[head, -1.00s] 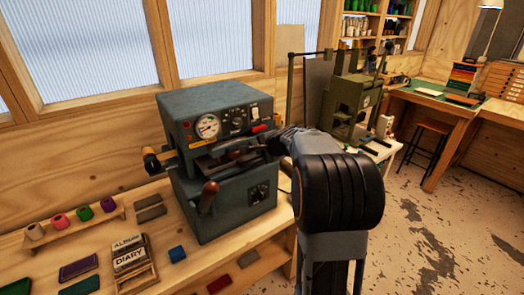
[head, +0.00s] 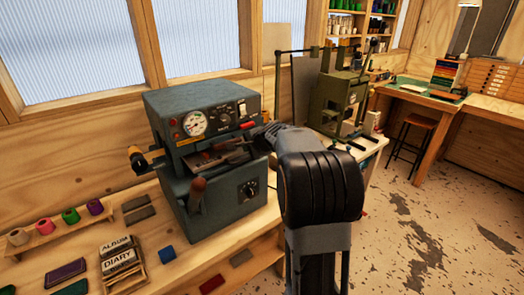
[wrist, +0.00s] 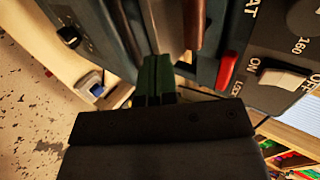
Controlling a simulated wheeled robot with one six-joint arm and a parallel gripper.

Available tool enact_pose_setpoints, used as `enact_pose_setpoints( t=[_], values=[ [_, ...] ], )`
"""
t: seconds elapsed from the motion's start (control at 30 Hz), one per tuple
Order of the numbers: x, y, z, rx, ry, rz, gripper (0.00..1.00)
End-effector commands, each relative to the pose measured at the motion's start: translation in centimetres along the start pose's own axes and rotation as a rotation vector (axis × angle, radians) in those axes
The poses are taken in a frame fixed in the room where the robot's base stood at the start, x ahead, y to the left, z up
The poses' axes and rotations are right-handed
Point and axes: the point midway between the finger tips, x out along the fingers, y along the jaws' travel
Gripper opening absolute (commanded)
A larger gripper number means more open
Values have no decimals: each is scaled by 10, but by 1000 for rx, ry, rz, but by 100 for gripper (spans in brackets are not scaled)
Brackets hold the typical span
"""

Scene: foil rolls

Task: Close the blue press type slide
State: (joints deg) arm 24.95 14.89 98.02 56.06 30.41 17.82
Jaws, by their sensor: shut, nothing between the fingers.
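The blue press (head: 220,105) is a blue-grey machine with a round gauge and switches, standing on the wooden bench. Its type slide (head: 222,158) shows as a dark flat piece in the opening below the control panel; I cannot tell exactly how far out it sits. My gripper comes in from the right and reaches to the opening's right side, its fingers partly hidden in the head view. In the wrist view my gripper (wrist: 156,68) is shut and empty, its dark fingers pointing into the press opening close to metal parts. I cannot tell whether they touch the slide.
A wooden-handled lever (head: 197,190) stands on the press front, and a black-and-orange knob (head: 137,159) sticks out at its left. A red switch (wrist: 228,70) is close right of my fingers. Spools, a blue block (head: 167,252) and type boxes (head: 120,262) lie on the bench. A green press (head: 338,100) stands behind.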

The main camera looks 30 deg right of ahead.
Motion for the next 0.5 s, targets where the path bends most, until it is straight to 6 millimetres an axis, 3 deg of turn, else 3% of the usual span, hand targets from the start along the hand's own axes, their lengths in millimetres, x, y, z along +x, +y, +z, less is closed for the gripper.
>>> enact_pose_setpoints(
  t=[0.03, 0.2, 0.5],
  values=[
    [-6, 7, -2, 1, 4, -3, 0],
    [-45, 3, 0, 0, 2, -3, 0],
    [-88, 3, 2, -3, -3, 1, 0]
  ],
)
